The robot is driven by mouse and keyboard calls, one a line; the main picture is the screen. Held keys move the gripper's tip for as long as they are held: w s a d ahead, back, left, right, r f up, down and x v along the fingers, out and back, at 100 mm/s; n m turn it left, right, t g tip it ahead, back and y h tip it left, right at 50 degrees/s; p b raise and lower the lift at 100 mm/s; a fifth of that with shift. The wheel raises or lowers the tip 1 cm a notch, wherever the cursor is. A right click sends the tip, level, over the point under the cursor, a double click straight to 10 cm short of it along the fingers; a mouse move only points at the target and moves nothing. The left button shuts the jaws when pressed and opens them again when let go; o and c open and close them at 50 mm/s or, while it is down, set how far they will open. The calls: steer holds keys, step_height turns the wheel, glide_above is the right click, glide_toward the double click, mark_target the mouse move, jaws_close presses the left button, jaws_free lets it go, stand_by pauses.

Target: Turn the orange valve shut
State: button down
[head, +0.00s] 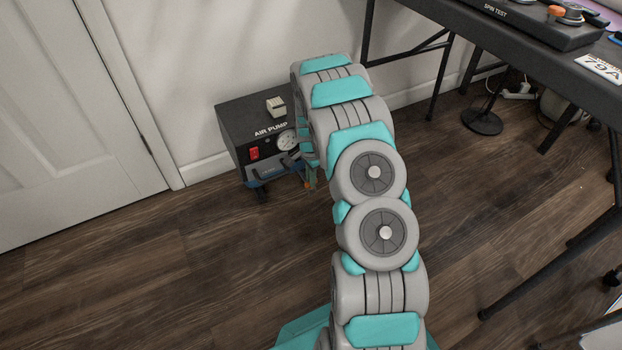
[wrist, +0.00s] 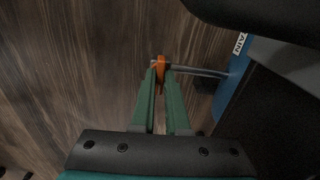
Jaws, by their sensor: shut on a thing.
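The orange valve (wrist: 161,62) shows in the wrist view as a small handle at the end of a thin metal pipe (wrist: 198,72). The pipe comes out of a blue part on the right. My gripper (wrist: 160,76) has its two green fingers closed around the orange handle, one on each side. In the head view my gripper (head: 311,180) is low in front of the air pump (head: 232,125), mostly hidden behind my arm. Only a speck of orange shows there at the fingertips. The handle's exact angle is hard to tell.
The air pump has a red switch (head: 254,153) and a round gauge (head: 287,139), and stands by the white wall. A white label (wrist: 240,43) sits on the blue part. A dark table (head: 480,35) stands at right. The wood floor (head: 200,260) at left is clear.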

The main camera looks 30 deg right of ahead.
steer(key=shift+m, duration=0.4)
steer(key=c, duration=0.9)
jaws_free()
steer(key=shift+r, duration=0.1)
steer(key=shift+r+p, duration=0.35)
steer(key=shift+r, duration=3.45)
